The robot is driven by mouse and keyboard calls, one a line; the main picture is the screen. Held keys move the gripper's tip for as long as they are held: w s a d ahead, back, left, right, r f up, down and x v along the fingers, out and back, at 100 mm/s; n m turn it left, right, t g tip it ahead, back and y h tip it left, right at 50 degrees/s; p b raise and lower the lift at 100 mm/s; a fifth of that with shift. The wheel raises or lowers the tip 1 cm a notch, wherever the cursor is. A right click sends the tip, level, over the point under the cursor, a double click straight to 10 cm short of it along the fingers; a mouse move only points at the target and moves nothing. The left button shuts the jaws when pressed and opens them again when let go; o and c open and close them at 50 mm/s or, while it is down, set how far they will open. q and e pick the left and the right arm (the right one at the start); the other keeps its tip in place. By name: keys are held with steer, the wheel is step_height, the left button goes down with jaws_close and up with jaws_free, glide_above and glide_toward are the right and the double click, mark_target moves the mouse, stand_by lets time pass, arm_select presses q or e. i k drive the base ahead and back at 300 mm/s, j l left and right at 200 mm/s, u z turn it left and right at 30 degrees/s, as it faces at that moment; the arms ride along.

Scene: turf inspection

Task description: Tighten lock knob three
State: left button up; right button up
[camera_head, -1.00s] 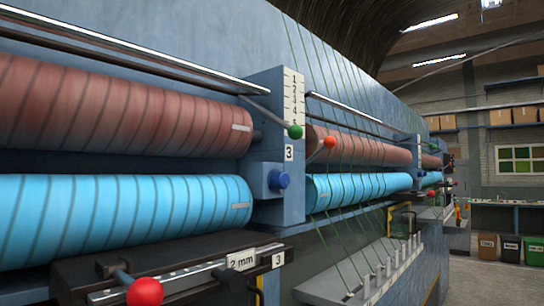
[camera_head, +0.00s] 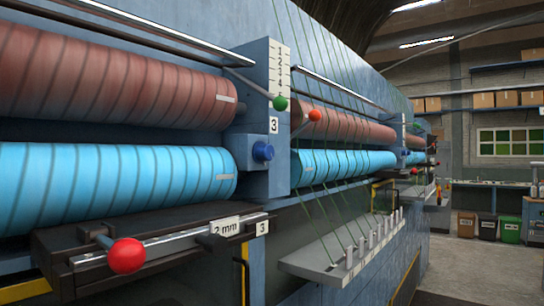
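A blue knob (camera_head: 262,151) sticks out of a blue block on the upright post (camera_head: 262,180), just below a white plate marked 3 (camera_head: 273,125). Lower down, a rail (camera_head: 165,246) carries a red ball handle (camera_head: 126,256), a "2 mm" tag (camera_head: 226,226) and a second plate marked 3 (camera_head: 262,227). A small dark knob or clamp (camera_head: 212,242) sits by the tag. I cannot tell from the view how tight any knob is. Neither of my grippers shows.
Brown (camera_head: 110,90) and blue (camera_head: 110,185) rollers run along the machine. Levers with a green ball (camera_head: 280,103) and a red ball (camera_head: 315,115) project near the post. A grey shelf with several pegs (camera_head: 345,255) juts out below. Open floor (camera_head: 470,275) lies right, with bins (camera_head: 488,227) beyond.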

mark_target(262, 152)
steer(key=l+u, duration=0.1)
steer(key=u, duration=0.3)
steer(key=l+u, duration=0.15)
steer(key=u, duration=0.2)
steer(key=l+u, duration=0.25)
steer(key=l, duration=0.35)
steer(key=l+u, duration=0.2)
steer(key=l, duration=0.4)
steer(key=l+u, duration=0.25)
steer(key=l, duration=0.35)
steer(key=k+l+u, duration=0.1)
steer(key=l+u, duration=0.15)
steer(key=l, duration=0.3)
